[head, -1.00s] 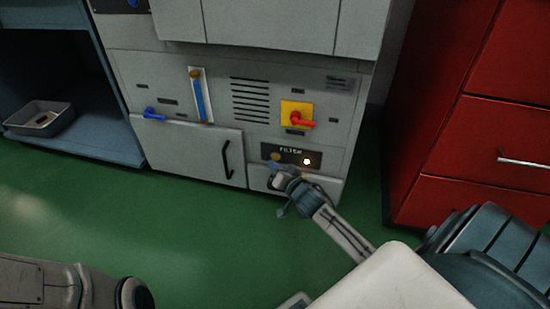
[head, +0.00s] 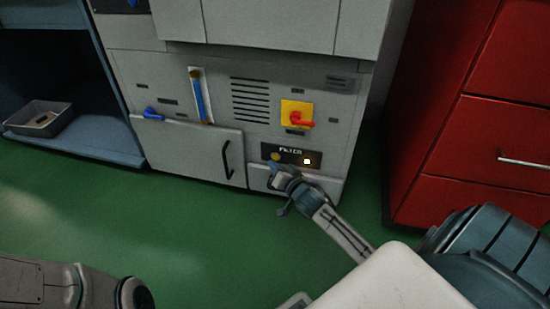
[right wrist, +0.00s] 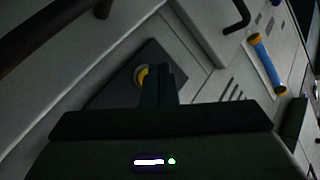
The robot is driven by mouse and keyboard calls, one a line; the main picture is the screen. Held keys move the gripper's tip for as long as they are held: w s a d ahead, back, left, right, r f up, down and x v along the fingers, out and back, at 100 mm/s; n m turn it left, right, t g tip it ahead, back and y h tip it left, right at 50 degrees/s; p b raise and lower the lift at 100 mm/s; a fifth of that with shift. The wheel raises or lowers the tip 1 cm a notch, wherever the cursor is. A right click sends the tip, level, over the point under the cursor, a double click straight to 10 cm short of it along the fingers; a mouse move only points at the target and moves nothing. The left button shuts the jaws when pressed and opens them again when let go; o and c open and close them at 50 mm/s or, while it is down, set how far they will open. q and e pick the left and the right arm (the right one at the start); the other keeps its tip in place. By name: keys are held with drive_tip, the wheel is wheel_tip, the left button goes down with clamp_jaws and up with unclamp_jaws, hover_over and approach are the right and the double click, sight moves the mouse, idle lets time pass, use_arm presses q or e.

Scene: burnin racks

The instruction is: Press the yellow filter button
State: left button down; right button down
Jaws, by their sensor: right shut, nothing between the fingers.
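The yellow filter button (head: 276,156) sits at the left of a dark panel labelled FILTER (head: 292,164), low on the grey cabinet. In the right wrist view the button (right wrist: 141,76) shows partly behind the fingertips. My right gripper (head: 273,171) is shut and empty, just below and in front of the button in the head view. It also shows in the right wrist view (right wrist: 159,72), its tips beside the button. Whether they touch it I cannot tell. My left gripper is not in view; part of my left arm shows at the bottom left.
A black door handle (head: 227,160) is to the left. A red drawer cabinet (head: 480,150) stands right. Green floor is clear in front.

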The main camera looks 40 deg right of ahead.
drive_tip(key=shift+w+d, duration=0.1)
idle(0.6)
drive_tip(key=shift+w+d, duration=0.15)
drive_tip(key=shift+d, duration=0.05)
drive_tip(key=shift+w+d+p, duration=0.3)
drive_tip(key=shift+p, duration=0.05)
idle(0.7)
idle(0.3)
drive_tip(key=shift+s+a, duration=0.55)
drive_tip(key=shift+a, duration=0.05)
drive_tip(key=s+a, duration=0.3)
drive_tip(key=a, duration=0.1)
drive_tip(key=shift+s, duration=0.15)
drive_tip(key=shift+d, duration=0.1)
idle(0.8)
